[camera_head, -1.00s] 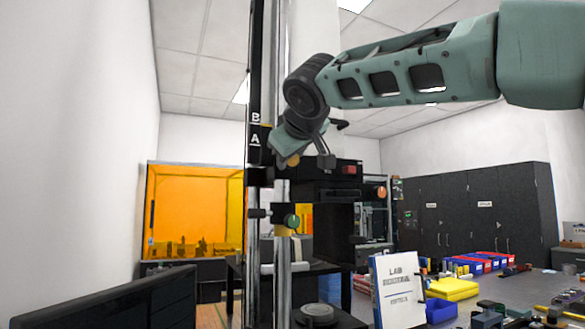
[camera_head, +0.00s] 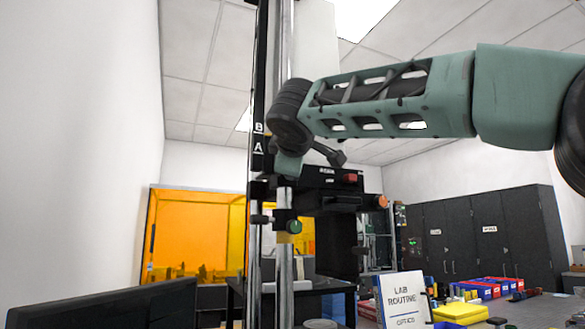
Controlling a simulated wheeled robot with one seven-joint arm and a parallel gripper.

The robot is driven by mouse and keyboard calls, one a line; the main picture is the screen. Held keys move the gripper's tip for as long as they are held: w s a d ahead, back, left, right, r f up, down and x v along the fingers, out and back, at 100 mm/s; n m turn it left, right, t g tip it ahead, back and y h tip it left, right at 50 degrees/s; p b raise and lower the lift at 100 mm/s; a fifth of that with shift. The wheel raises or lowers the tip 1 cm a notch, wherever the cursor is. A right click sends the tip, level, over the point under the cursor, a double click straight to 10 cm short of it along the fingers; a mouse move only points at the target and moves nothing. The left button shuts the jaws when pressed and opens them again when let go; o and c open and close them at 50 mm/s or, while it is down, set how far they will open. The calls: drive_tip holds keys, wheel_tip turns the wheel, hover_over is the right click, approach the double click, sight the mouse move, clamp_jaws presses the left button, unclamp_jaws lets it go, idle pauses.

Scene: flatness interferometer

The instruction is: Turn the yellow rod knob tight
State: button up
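The upright metal rod (camera_head: 284,268) of the interferometer stand runs from top to bottom left of centre. A dark-green round knob (camera_head: 294,227) sits low on it, with a narrow yellow band (camera_head: 283,238) beside it. I see no separate yellow knob; one could be hidden behind the end of my arm. My gripper (camera_head: 288,167) is at the rod, just above a black clamp block and below the A mark. Its fingers are hidden or too small to make out, so I cannot tell whether it touches or holds anything.
A black instrument head (camera_head: 335,180) with a red button stands right of the rod, with an orange knob (camera_head: 382,202) at its side. A lab routine sign (camera_head: 403,299) and blue and red bins (camera_head: 490,288) are on the bench. A dark monitor (camera_head: 105,304) fills the lower left.

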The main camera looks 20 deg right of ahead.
idle(0.5)
drive_tip(key=o, duration=1)
drive_tip(key=b+v, duration=0.3)
drive_tip(key=v, duration=1.4)
drive_tip(key=shift+s+a, duration=0.15)
drive_tip(key=shift+s, duration=0.05)
